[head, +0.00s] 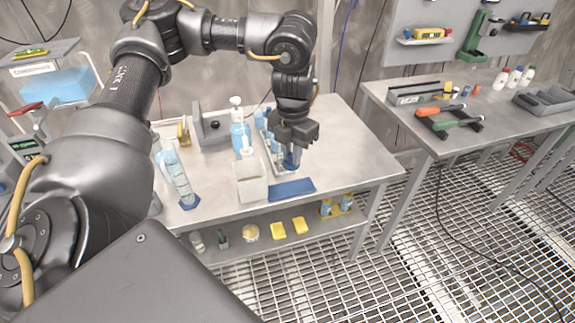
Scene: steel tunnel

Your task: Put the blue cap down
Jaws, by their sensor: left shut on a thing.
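My left gripper (292,150) points down over the near table, shut on a small blue thing, which I take to be the blue cap (291,162). The fingers hide much of it. It is close above the table top, behind a flat blue mat (292,188); I cannot tell whether it touches anything below. My right gripper is not in view.
The steel table (350,170) is bare to the right of the gripper. A second bench (490,125) with tools stands at the right.

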